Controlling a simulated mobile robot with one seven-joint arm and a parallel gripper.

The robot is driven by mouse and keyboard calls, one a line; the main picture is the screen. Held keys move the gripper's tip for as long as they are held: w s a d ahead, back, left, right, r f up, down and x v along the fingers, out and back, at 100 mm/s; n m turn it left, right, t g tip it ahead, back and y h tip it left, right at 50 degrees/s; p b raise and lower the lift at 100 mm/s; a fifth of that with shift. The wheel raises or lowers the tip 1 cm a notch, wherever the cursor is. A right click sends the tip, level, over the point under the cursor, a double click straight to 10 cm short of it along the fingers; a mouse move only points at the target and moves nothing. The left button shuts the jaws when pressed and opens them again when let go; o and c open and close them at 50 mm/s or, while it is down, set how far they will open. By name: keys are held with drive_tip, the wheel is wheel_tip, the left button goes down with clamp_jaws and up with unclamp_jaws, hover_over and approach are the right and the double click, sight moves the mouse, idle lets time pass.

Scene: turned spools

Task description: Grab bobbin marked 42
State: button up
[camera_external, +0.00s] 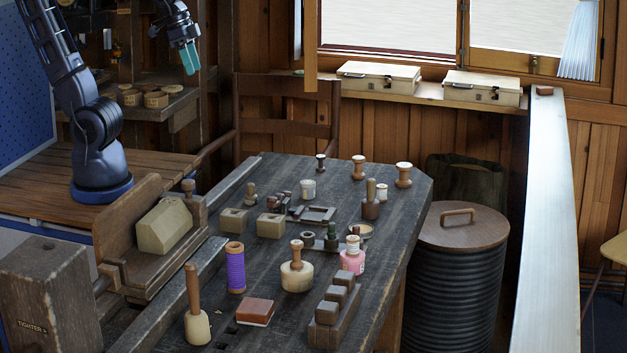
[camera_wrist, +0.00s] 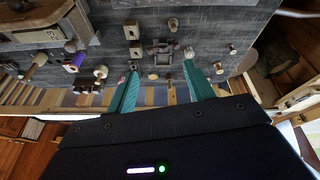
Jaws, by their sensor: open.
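No number 42 can be read on any spool in either view. My gripper (camera_external: 189,58) is raised at the upper left, well away from the spools. In the wrist view my gripper (camera_wrist: 161,68) has its teal fingers spread with nothing held between them.
The workbench (camera_external: 285,180) is crowded with mallets, wooden blocks, a pink bottle (camera_external: 352,258) and a brown block (camera_external: 255,312). A wooden vise (camera_external: 150,250) borders its left side. A lidded bin (camera_external: 455,225) stands to the right. A chair (camera_external: 285,88) is behind.

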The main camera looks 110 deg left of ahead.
drive_tip(key=w+a+f+n+g, duration=0.2)
drive_tip(key=w+a+n, duration=0.2)
drive_tip(key=w+a, duration=0.55)
drive_tip(key=n+g+h, duration=0.1)
drive_tip(key=n+g, duration=0.1)
drive_tip(key=n, duration=0.7)
approach(321, 156)
drive_tip(key=shift+a+f, duration=0.3)
drive_tip(key=shift+f, duration=0.05)
drive_tip(key=f, duration=0.7)
drive_tip(key=d+f, duration=0.1)
drive_tip(key=f, duration=0.2)
drive_tip(key=shift+s+d+f, duration=0.15)
drive_tip(key=shift+f, duration=0.15)
drive_tip(key=shift+c, duration=0.2)
drive_tip(key=c, duration=1)
